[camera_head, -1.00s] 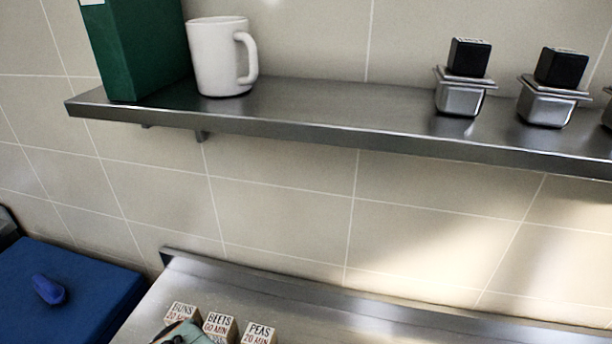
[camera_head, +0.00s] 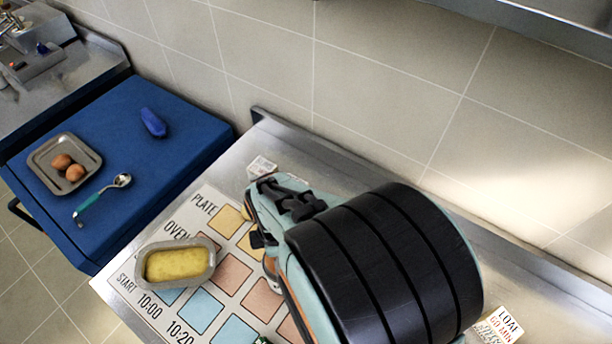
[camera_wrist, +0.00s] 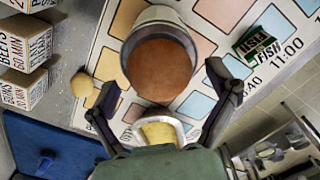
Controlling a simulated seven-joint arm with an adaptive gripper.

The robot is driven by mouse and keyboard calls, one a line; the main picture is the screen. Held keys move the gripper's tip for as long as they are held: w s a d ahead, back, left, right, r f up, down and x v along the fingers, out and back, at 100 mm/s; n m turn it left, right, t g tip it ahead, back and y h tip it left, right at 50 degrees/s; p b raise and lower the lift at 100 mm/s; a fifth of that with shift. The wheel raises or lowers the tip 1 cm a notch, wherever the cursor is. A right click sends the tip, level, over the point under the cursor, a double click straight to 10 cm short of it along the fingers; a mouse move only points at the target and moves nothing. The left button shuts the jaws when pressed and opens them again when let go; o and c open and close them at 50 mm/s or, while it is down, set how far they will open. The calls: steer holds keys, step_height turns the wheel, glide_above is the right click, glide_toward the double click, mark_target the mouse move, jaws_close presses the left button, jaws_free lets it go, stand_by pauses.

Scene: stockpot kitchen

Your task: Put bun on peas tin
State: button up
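In the wrist view my gripper (camera_wrist: 161,76) has its two fingers spread wide, with a round brown top (camera_wrist: 158,70) in a pale cylindrical container between them in the picture. I cannot tell whether this is the bun, the peas tin or something else, and no contact shows. A small tan round thing (camera_wrist: 82,85) lies left of the left finger. In the head view my arm hides most of the work area by the gripper. Two brown round things (camera_head: 68,167), possibly buns or eggs, sit in a grey tray (camera_head: 40,165) on the left.
A grey oblong tin with yellow filling (camera_head: 175,264) stands on the printed time board (camera_head: 128,276). Lettered blocks (camera_wrist: 27,40) stand at left in the wrist view. A green FISH block (camera_wrist: 257,46) lies at right. The blue counter (camera_head: 105,135) holds a spoon (camera_head: 104,198).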

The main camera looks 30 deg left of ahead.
step_height(320, 180, up, 11)
steer(key=w+d+r+m, duration=0.3)
steer(key=d+m, duration=0.1)
steer(key=d, duration=0.1)
steer(key=s+d+m, duration=0.3)
steer(key=d+m, duration=0.8)
steer(key=s+d+m, duration=0.3)
steer(key=d+m, duration=0.7)
steer(key=d, duration=0.1)
steer(key=shift+d+f+m+y, duration=0.25)
steer(key=shift+d+m+y, duration=0.1)
steer(key=shift+m+y, duration=0.05)
